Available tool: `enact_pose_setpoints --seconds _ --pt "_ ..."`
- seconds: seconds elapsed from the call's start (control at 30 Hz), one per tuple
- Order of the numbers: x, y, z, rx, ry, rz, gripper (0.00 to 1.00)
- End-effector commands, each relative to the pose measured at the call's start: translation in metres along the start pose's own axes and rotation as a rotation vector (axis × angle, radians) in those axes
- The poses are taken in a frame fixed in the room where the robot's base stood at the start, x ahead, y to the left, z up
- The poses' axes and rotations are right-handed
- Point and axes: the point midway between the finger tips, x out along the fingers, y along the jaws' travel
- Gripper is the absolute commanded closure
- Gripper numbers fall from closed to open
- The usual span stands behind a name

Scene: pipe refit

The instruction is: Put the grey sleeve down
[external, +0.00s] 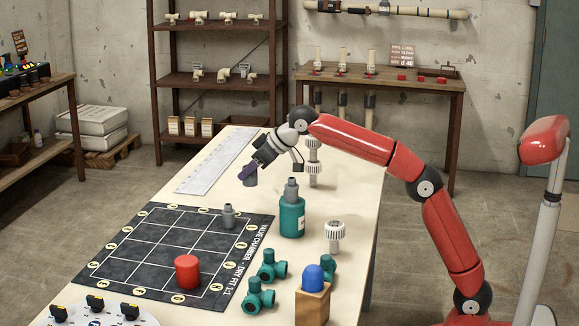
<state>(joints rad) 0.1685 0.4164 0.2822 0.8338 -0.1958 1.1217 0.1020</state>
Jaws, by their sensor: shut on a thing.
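My gripper (248,171) is at the end of the red arm, over the far part of the pale table. It is shut on a small grey sleeve (251,182), whose lower end shows below the fingers. I cannot tell whether the sleeve touches the table top or hangs just above it. Another small grey fitting (228,216) stands upright on the black grid mat (150,241), nearer the camera than my gripper.
A white ruler (206,164) lies left of my gripper. A teal bottle (292,219) with a grey top stands to its right. A red cylinder (188,272) sits on the mat. Teal valves (258,297) and a blue dome on a wooden block (312,300) stand at the near right.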

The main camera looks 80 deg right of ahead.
Motion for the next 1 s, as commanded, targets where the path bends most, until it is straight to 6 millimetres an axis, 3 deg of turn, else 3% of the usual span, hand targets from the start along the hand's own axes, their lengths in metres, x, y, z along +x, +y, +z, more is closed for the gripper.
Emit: enact_pose_setpoints --seconds 0.03,0.2,0.4,0.63,1.0 --pt "0.005 0.022 0.002 0.029 -0.002 0.030 0.84" --pt "0.016 0.086 0.010 0.119 -0.002 0.120 0.84" --pt "0.020 0.143 0.021 0.198 -0.001 0.200 0.84" --pt "0.021 0.171 0.027 0.239 0.000 0.239 0.84" --pt "0.052 0.175 0.060 0.244 -0.001 0.245 0.84"
